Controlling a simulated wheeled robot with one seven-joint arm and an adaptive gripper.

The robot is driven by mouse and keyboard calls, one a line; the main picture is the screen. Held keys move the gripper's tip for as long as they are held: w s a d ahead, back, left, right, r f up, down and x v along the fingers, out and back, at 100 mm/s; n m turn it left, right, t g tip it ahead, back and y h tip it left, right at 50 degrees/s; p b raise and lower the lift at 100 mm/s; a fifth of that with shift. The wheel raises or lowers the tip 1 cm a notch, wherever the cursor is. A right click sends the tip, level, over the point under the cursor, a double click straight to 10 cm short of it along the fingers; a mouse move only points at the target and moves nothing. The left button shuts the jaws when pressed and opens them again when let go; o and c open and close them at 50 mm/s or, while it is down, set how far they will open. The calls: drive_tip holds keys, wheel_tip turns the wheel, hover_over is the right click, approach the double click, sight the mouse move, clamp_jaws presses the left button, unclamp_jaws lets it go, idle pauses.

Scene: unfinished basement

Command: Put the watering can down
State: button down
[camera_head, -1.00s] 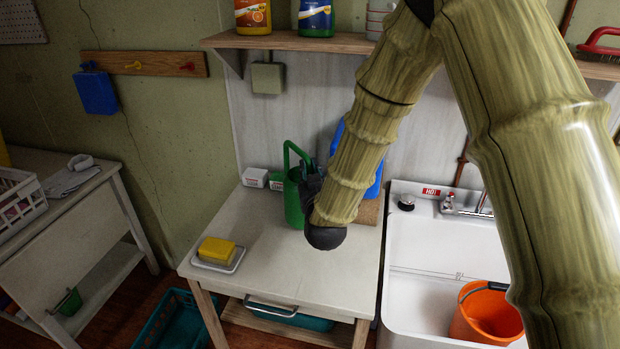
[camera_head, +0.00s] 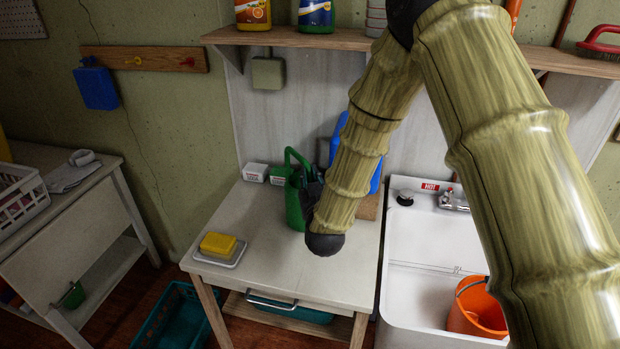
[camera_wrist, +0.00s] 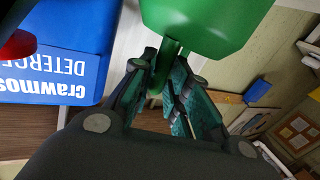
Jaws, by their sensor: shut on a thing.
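The green watering can (camera_head: 294,207) is upright at the back of the white worktable (camera_head: 255,265), its loop handle on top. My gripper (camera_head: 311,190) is at its right side, partly hidden behind my own arm. In the wrist view the can's green body (camera_wrist: 205,25) fills the top, and my gripper (camera_wrist: 172,90) is shut on a narrow green part of it, likely the handle. The can's base looks at or very near the tabletop; I cannot tell whether it touches.
A blue detergent bottle (camera_head: 376,175) stands close behind and right of the can. A yellow sponge (camera_head: 218,244) lies on a dish at front left. The front middle of the table is clear. The sink (camera_head: 430,240) is at right.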

drive_tip(key=c, duration=1.4)
unclamp_jaws()
drive_tip(key=shift+o, duration=0.2)
drive_tip(key=shift+r, duration=0.15)
